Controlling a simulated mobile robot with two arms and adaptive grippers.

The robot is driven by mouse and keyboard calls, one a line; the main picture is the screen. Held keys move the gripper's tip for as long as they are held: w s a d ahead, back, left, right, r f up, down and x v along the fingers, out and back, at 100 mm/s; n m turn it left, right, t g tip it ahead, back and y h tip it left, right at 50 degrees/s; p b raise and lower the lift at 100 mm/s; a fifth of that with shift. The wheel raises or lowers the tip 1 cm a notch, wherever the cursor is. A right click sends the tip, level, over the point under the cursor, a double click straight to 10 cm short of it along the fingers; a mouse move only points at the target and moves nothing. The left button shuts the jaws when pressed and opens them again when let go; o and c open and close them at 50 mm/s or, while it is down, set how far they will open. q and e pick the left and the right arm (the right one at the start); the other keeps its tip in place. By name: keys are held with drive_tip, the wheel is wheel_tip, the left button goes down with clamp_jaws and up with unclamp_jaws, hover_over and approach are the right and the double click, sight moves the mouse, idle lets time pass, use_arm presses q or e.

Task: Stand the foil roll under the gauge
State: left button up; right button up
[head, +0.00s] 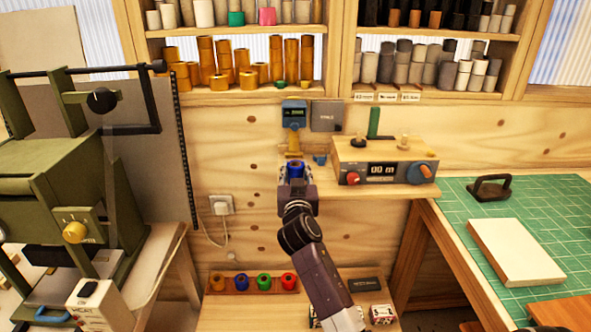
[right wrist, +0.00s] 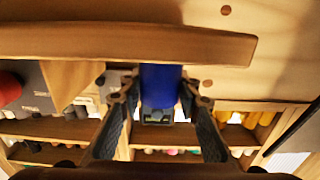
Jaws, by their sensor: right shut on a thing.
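My right gripper (head: 296,176) is shut on a blue foil roll (head: 297,167), whose ringed top end shows in the head view. In the right wrist view the blue roll (right wrist: 160,84) sits between the two fingers (right wrist: 160,105). The gauge (head: 293,113), blue with a small display and a yellow part below it, is on the wall just behind and above the roll. The roll is at the left end of the wall shelf (head: 345,187); I cannot tell whether it touches the shelf. My left gripper is not in view.
A wooden rack (head: 253,291) below holds several coloured rolls. A green machine (head: 50,170) is at left, a green cutting mat (head: 540,215) at right. Shelves above hold many rolls.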

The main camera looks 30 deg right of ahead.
drive_tip(key=shift+f, duration=0.1)
drive_tip(key=o, duration=1.2)
